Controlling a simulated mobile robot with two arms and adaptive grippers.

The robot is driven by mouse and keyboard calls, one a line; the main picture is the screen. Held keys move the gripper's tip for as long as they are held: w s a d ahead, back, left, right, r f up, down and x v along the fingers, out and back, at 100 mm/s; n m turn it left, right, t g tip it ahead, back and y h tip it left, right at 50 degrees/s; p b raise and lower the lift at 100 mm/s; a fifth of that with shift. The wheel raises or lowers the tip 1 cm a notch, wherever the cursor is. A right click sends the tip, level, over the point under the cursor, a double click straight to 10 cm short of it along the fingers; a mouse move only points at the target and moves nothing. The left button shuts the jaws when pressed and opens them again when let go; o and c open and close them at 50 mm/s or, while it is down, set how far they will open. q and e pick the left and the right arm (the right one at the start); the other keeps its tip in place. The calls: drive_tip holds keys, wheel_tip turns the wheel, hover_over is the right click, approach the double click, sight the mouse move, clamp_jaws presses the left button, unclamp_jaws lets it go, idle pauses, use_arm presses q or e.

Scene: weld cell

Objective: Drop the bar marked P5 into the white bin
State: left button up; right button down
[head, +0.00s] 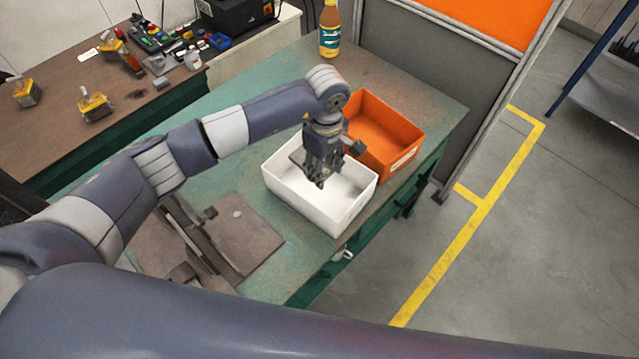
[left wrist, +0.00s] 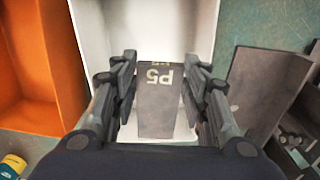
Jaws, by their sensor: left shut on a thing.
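The dark grey bar marked P5 (left wrist: 158,98) sits between the fingers of my left gripper in the left wrist view, its marking facing the camera. My left gripper (head: 318,178) is shut on the bar and hangs over the white bin. The white bin (head: 345,215) stands on the green table in the head view; it also shows behind the bar in the left wrist view (left wrist: 95,35). In the head view the bar is hard to tell from the gripper. My right gripper is not in view.
An orange bin (head: 405,160) stands right behind the white bin. A bottle (head: 329,30) stands at the table's back. A brown plate with a metal fixture (head: 235,235) lies left of the white bin. A brown bench (head: 150,100) holds clamps and small parts.

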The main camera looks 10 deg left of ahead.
use_arm(q)
drive_tip(key=shift+w+f+b, duration=0.1)
drive_tip(key=shift+f+b, duration=0.2)
drive_tip(key=shift+f, duration=0.85)
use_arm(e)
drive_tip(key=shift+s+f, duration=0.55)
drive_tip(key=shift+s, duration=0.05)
use_arm(q)
drive_tip(key=o, duration=1.1)
drive_tip(key=shift+f, duration=0.1)
